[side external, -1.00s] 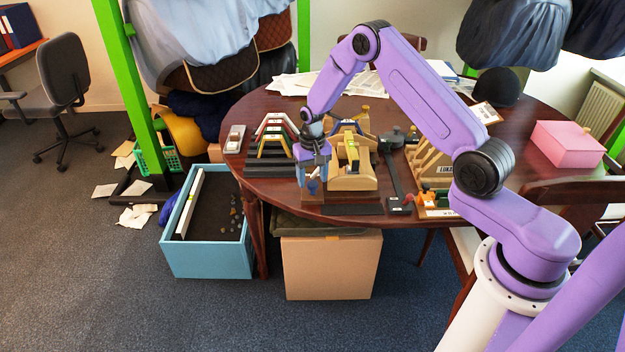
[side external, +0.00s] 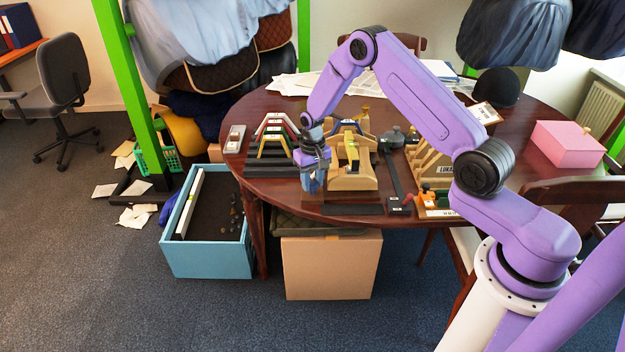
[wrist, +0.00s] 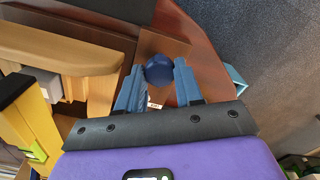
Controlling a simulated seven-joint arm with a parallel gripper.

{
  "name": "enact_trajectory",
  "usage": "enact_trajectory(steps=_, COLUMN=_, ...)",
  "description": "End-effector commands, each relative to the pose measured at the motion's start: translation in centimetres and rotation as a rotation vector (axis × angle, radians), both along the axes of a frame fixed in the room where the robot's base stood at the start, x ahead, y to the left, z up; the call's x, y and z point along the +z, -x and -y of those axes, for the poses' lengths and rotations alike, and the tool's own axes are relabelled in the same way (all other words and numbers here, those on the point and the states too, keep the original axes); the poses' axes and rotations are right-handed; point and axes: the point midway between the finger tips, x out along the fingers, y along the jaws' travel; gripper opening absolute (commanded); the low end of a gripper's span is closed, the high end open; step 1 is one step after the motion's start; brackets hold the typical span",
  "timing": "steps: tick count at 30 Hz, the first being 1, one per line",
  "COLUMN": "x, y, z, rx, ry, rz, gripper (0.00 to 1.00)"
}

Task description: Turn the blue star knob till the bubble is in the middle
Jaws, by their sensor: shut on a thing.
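The blue star knob (wrist: 159,68) sits between the tips of my gripper's two blue fingers in the wrist view. My gripper (wrist: 158,76) is shut on the knob. In the side external view my gripper (side external: 313,186) points down at the front left of the tan wooden stand (side external: 352,181), and its fingers hide the knob. A yellow bar (wrist: 30,122) carries a small bright green piece (wrist: 38,152), perhaps the level vial. The bubble is too small to make out in either view.
The wooden stand (wrist: 75,50) is close beside my gripper in the wrist view. Coloured angled frames (side external: 274,136) stand to the left on the round table (side external: 262,190). A dark long-handled tool (side external: 392,178) lies to the right. A blue crate (side external: 208,262) is on the floor.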

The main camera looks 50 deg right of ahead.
Motion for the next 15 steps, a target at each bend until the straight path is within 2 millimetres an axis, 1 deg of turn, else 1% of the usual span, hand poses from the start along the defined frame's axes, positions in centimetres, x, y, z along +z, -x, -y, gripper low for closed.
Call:
enact_trajectory(steps=3, x=0.03, y=0.02, z=0.02, rx=0.115, ry=0.000, rz=-0.001, gripper=0.05)
enact_trajectory(steps=9, x=0.04, y=0.02, z=0.05, rx=0.264, ry=0.000, rz=-0.001, gripper=0.05)
enact_trajectory(steps=15, x=0.04, y=0.02, z=0.05, rx=0.304, ry=0.000, rz=-0.002, gripper=0.05)
